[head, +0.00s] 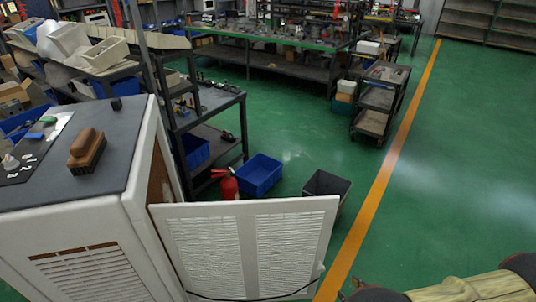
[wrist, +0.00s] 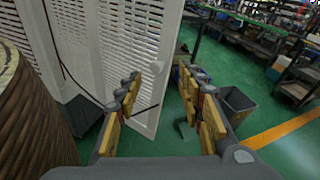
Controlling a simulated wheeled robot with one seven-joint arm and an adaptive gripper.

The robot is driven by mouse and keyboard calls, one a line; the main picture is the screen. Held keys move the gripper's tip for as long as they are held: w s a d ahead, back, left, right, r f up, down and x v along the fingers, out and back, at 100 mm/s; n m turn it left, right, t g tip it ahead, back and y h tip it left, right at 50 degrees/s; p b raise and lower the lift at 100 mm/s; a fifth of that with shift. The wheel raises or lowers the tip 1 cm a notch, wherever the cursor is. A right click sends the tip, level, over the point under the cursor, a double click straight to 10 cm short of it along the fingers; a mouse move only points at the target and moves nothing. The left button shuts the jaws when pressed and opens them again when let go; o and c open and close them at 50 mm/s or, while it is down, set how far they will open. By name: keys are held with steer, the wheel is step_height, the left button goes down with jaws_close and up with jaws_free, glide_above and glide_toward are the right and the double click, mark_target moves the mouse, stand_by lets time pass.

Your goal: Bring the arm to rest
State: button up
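My gripper (wrist: 158,95) shows in the wrist view with its two yellow-padded fingers spread apart. It is open, with nothing between the fingers. Beyond the fingers are the white louvred door (wrist: 130,45) and the green floor. In the head view, the gripper cannot be made out. The white cabinet (head: 85,240) stands at the lower left of the head view, and its louvred door (head: 245,245) is swung open.
A brown block (head: 87,150) and a dark mat (head: 35,145) with small pieces lie on the cabinet top. A blue bin (head: 259,175), grey bin (head: 327,187) and red extinguisher (head: 228,184) stand behind the door. A brown ribbed round object (wrist: 30,110) is close at left.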

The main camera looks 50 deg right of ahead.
steer(key=w+a+r+n+g+y, duration=0.6)
steer(key=w+n, duration=0.4)
steer(key=n, duration=0.1)
steer(key=w+a+r+n+g+y, duration=0.5)
steer(key=w+a+r+n+g, duration=0.1)
steer(key=w+n, duration=0.4)
steer(key=w+a+r+n+t+h, duration=0.1)
steer(key=w+a+r+n+h, duration=0.2)
steer(key=a+r+n, duration=0.5)
steer(key=w+a+r+n+t+h, duration=0.1)
steer(key=w+a+r+n+h, duration=0.1)
steer(key=a+r+n, duration=0.6)
steer(key=w+a+r, duration=0.1)
steer(key=a, duration=0.1)
steer(key=shift+w+a+r+n+h, duration=0.2)
steer(key=shift+a+n+h, duration=0.1)
steer(key=shift+a+h, duration=0.1)
